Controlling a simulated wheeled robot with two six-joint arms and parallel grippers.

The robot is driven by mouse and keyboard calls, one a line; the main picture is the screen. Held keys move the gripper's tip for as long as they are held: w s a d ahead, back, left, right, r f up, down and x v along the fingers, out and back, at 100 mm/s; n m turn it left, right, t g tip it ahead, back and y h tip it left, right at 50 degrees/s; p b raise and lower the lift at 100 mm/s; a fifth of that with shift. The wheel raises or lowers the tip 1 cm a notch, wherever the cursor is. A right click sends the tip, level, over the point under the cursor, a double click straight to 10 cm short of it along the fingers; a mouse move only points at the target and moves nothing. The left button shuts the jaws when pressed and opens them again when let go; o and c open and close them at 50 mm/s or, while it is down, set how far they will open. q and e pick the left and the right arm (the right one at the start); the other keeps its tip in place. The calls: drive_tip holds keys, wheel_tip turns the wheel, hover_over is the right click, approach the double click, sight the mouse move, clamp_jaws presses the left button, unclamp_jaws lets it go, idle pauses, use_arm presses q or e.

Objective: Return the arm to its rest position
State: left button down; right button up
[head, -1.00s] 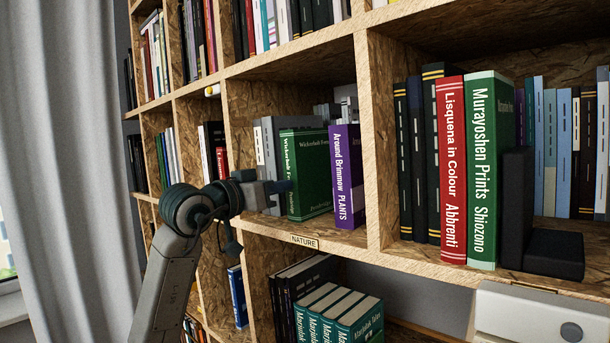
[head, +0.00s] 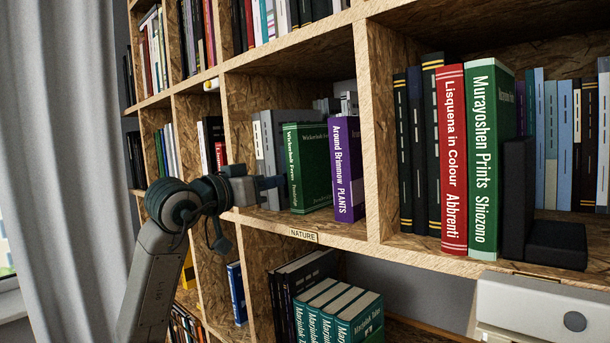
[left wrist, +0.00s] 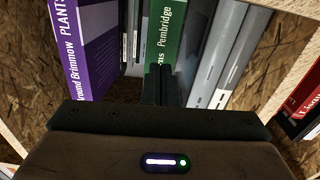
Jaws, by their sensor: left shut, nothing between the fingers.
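My left gripper (head: 272,183) is shut and empty in front of the compartment labelled NATURE. Its fingers point at the books from the left in the head view. The green book (head: 308,167) stands just beyond the fingertips; I cannot tell whether they touch it. In the left wrist view the shut fingers (left wrist: 161,85) show dark against the spine of the green book (left wrist: 167,40). A purple book, "Around Brimmow Plants" (head: 346,170), stands to its right, and it also shows in the left wrist view (left wrist: 78,55). My right gripper is in neither view.
Grey books (head: 270,150) stand left of the green book. An upright divider (head: 381,140) separates this compartment from the one with the red book (head: 452,160) and a black bookend (head: 548,240). Green books (head: 345,310) stand on the shelf below. A grey curtain (head: 65,120) hangs at left.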

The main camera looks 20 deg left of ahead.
use_arm(q)
drive_tip(key=shift+b+v, duration=0.3)
drive_tip(key=shift+v, duration=0.8)
